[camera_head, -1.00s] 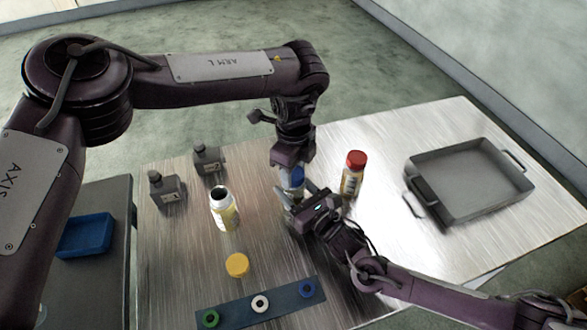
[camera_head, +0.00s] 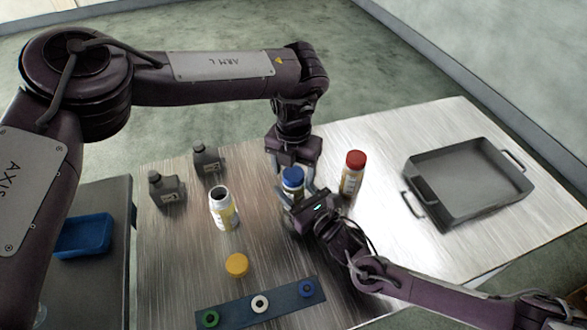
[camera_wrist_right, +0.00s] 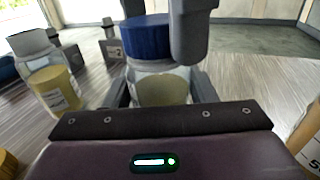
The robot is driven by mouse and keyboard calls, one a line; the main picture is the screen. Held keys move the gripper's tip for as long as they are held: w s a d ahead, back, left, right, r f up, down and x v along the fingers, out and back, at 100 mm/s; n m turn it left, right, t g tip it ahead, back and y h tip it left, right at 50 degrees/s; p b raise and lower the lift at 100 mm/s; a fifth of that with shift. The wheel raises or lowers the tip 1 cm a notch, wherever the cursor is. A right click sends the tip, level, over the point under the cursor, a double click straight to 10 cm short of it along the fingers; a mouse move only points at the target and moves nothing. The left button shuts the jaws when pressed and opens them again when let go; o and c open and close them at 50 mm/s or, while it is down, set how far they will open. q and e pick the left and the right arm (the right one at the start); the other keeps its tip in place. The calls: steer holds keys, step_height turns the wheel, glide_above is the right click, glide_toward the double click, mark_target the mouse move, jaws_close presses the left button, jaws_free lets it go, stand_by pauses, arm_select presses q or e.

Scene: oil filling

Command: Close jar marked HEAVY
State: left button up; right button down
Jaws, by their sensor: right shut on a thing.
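A jar with a blue lid (camera_head: 292,175) stands upright near the middle of the table. The lid sits on its mouth; its label is mostly hidden and I cannot read it. My right gripper (camera_head: 302,203) is shut around the jar's body from the front. In the right wrist view the clear jar (camera_wrist_right: 162,88) with yellowish contents is between the fingers, the blue lid (camera_wrist_right: 148,36) on top. My left gripper (camera_head: 293,163) points down just above the lid, its fingers apart. An open jar (camera_head: 223,208) stands left, with a loose yellow lid (camera_head: 237,265) in front. A red-lidded jar (camera_head: 352,173) stands right.
Two dark cans (camera_head: 167,188) stand at the back left. A dark strip (camera_head: 236,310) with green, white and blue rings lies in front. A grey metal tray (camera_head: 470,180) is at right. A blue bin (camera_head: 84,236) sits on the left side table.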

mark_target(301, 197)
arm_select(q)
steer(key=shift+r, duration=0.15)
step_height(301, 197, up, 12)
steer(key=shift+f, duration=0.1)
stand_by(0.5)
arm_select(e)
steer(key=c, duration=0.5)
jaws_free()
steer(key=b+v, duration=0.1)
steer(key=v, duration=0.5)
steer(key=shift+s+d+f, duration=0.1)
steer(key=shift+s+d, duration=0.15)
steer(key=shift+s, duration=0.05)
arm_select(q)
steer(key=shift+f, duration=0.6)
arm_select(e)
steer(key=shift+s+d, duration=0.3)
steer(key=shift+s, duration=0.1)
arm_select(q)
steer(key=shift+s+d, duration=0.1)
arm_select(e)
steer(key=shift+s, duration=0.1)
